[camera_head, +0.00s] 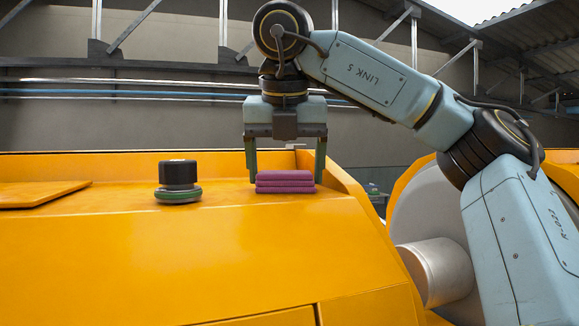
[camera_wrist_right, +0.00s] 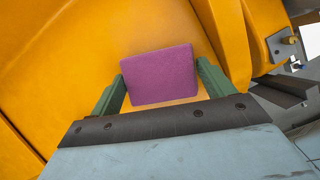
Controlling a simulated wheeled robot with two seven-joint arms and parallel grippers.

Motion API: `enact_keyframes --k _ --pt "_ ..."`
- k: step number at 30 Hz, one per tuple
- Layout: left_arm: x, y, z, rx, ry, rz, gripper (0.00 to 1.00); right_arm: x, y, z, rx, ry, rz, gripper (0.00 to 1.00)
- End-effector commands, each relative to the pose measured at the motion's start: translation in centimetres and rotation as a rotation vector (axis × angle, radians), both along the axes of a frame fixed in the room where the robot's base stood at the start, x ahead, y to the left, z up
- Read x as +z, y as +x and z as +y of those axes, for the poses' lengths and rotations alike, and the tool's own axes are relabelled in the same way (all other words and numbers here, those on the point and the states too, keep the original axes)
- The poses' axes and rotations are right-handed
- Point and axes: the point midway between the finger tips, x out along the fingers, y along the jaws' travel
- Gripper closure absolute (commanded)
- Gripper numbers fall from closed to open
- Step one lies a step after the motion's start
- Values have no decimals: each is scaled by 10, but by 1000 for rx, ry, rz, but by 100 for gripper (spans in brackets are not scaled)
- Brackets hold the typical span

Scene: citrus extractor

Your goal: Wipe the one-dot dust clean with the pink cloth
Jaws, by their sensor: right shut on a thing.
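The pink cloth (camera_head: 285,182) is a folded, layered block on the orange machine top (camera_head: 200,240), near its right edge. My right gripper (camera_head: 286,180) points down with one green finger at each side of the cloth, shut on it. The right wrist view shows the cloth (camera_wrist_right: 161,75) between the two fingers (camera_wrist_right: 165,85), with the orange surface beneath. I cannot make out any one-dot dust in either view. My left gripper is not in view.
A black-capped round knob with a green ring (camera_head: 178,182) stands left of the cloth. A raised orange panel (camera_head: 40,194) lies at the far left. A raised orange rim (camera_head: 345,180) runs close right of the cloth. The front surface is clear.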

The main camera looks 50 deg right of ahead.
Motion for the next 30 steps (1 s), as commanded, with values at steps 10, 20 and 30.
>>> enact_keyframes --k 10,20,30 --pt "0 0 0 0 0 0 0 -1 18 -10 -1 0 1 41" --pt "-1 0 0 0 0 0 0 0 39 -21 0 0 0 41" --pt "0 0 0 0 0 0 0 -1 56 -31 -1 2 1 41"
